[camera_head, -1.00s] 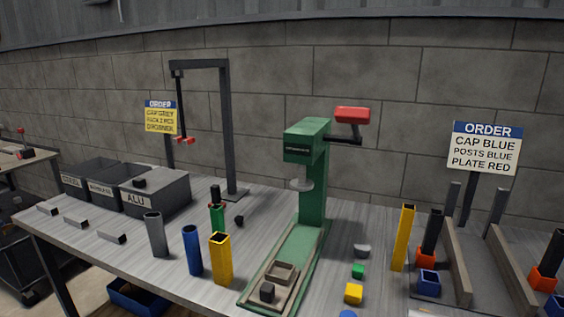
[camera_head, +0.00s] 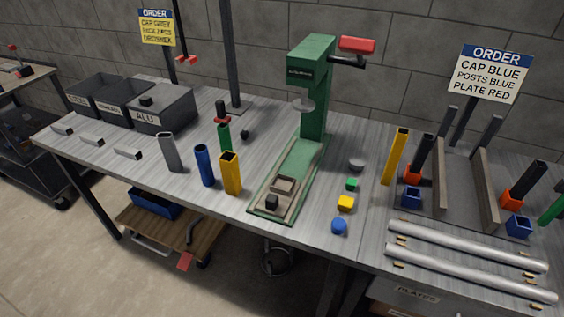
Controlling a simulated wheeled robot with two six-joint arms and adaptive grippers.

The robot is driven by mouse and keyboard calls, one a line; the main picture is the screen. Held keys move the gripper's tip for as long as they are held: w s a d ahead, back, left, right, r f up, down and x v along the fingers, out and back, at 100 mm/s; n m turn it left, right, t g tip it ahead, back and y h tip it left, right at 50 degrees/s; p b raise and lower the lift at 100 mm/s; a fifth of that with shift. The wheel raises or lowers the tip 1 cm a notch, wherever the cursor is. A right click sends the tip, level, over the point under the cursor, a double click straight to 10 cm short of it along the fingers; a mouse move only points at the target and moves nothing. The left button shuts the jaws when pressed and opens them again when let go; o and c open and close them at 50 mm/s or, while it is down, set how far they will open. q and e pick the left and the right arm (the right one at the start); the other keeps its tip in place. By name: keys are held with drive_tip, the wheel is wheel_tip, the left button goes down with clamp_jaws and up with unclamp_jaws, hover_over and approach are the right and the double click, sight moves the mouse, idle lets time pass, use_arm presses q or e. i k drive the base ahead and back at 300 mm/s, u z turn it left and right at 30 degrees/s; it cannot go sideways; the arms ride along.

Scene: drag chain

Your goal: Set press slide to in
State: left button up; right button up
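The green press (camera_head: 313,95) stands on the workbench in the head view, with a red-handled lever (camera_head: 356,45) at its top right and a grey round ram (camera_head: 304,105) under its head. Its slide (camera_head: 284,184), a grey-beige plate with a raised square nest and a dark knob (camera_head: 271,202), lies at the near end of the green base track (camera_head: 306,155). The slide sits out in front, apart from the spot under the ram. Neither of my grippers shows in the view.
Grey, blue and yellow tubes (camera_head: 230,174) stand left of the press. Small caps (camera_head: 345,203) lie right of it, beside a tall yellow post (camera_head: 395,157). Dark bins (camera_head: 163,110) stand at the left. Two silver rails (camera_head: 466,245) lie at the right front.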

sight(277, 199)
drive_tip(key=z, duration=0.45)
drive_tip(key=k, duration=1.15)
drive_tip(key=z, duration=1.05)
drive_tip(key=i, duration=1.1)
drive_tip(key=u, duration=0.9)
